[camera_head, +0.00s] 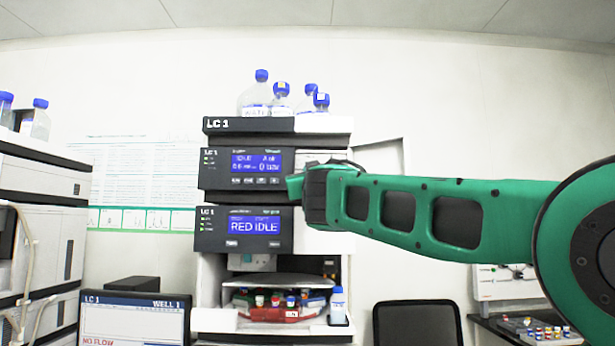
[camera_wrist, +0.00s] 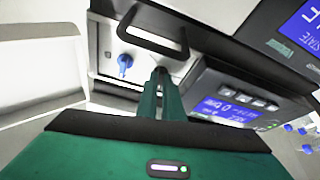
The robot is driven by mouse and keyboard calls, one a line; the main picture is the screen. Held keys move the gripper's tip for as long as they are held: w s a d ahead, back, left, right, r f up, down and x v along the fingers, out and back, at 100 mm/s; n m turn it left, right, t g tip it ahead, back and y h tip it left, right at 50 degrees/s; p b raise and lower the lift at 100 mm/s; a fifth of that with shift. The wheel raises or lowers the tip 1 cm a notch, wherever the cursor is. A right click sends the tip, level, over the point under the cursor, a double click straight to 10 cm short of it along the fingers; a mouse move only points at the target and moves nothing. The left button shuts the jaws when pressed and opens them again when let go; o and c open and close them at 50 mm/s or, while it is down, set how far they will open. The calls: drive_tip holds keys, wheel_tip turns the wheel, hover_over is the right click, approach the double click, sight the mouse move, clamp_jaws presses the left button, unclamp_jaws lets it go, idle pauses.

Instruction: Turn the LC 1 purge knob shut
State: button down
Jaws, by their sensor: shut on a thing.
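The LC 1 stack (camera_head: 246,200) stands in the middle of the head view, with a dark upper module and a lower module reading "RED IDLE". My gripper (camera_wrist: 160,76) reaches the front panel of a module in the wrist view. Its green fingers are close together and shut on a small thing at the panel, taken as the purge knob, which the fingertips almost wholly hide. A blue knob-like fitting (camera_wrist: 124,64) is on the pale panel just left of the fingertips, apart from them. In the head view my arm and wrist hide this part of the stack.
A black handle-like frame (camera_wrist: 152,30) stands out above the fingertips. Lit display modules are close on the right in the wrist view. Blue-capped bottles (camera_head: 255,95) stand on top of the stack.

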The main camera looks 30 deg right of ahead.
drive_tip(key=shift+w+a+f+m+g+h, duration=0.2)
drive_tip(key=shift+m+h, duration=0.25)
drive_tip(key=shift+m, duration=0.4)
drive_tip(key=shift+w+d+f+m+g+h, duration=0.1)
drive_tip(key=shift+m+g+h, duration=0.3)
drive_tip(key=shift+m, duration=0.75)
drive_tip(key=c, duration=1.9)
unclamp_jaws()
drive_tip(key=shift+r, duration=0.1)
drive_tip(key=v, duration=1)
drive_tip(key=shift+s+a+f, duration=0.2)
drive_tip(key=shift+f, duration=0.15)
